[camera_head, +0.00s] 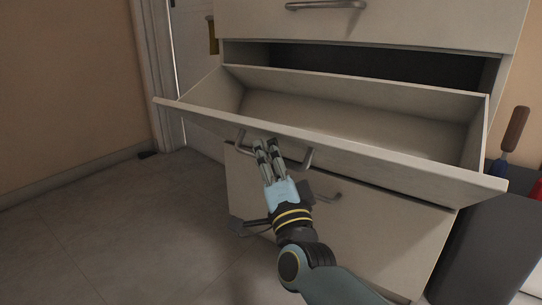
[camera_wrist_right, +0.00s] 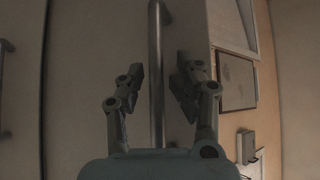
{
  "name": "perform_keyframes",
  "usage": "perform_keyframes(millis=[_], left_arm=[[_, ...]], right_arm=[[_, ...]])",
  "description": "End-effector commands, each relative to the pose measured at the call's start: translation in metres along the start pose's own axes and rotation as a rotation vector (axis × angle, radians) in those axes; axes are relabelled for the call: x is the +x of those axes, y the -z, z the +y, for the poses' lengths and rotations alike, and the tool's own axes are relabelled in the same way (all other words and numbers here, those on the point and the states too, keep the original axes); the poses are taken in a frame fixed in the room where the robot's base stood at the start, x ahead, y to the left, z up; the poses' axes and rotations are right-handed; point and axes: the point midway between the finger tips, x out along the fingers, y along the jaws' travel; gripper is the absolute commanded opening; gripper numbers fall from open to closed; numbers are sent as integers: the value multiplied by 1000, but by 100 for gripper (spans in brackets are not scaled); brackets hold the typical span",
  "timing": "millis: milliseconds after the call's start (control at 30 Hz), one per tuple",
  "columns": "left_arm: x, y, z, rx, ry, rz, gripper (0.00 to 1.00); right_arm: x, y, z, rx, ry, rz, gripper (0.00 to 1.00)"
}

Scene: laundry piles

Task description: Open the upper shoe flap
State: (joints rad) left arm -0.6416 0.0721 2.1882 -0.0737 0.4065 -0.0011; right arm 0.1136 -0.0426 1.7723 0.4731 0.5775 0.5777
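The upper shoe flap (camera_head: 340,150) of the pale cabinet is tilted far outward, and its hollow inside shows in the head view. Its bar handle (camera_head: 307,158) is on the front face, partly hidden by my right gripper (camera_head: 266,145). In the right wrist view, the handle bar (camera_wrist_right: 156,75) runs between the two fingers of the right gripper (camera_wrist_right: 158,85). The fingers are spread, with a gap on each side of the bar. My left gripper is not in view.
A lower flap (camera_head: 280,195) with its own handle (camera_head: 325,198) is closed below. A closed front (camera_head: 400,22) with a handle (camera_head: 325,5) is above. A dark grey surface (camera_head: 490,235) with a brown-handled tool (camera_head: 513,130) is at the right. Floor (camera_head: 100,235) is clear at the left.

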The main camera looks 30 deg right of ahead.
Motion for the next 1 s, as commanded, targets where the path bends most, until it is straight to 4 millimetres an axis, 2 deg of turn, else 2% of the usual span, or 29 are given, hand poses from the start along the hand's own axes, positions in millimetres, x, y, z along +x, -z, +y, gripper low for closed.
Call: perform_keyframes(millis=[167, 400, 600, 767, 1000], left_arm=[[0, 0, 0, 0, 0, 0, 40], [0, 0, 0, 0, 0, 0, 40], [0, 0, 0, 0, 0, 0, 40], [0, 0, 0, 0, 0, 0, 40], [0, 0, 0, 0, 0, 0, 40]], right_arm=[[-18, 0, 0, 0, -2, 1, 36], [-72, 1, 0, 0, -3, 2, 36], [-107, 1, 0, -1, -1, 2, 36], [-119, 1, 0, -2, 0, 2, 36], [-120, 0, 0, -1, 0, 1, 36]])
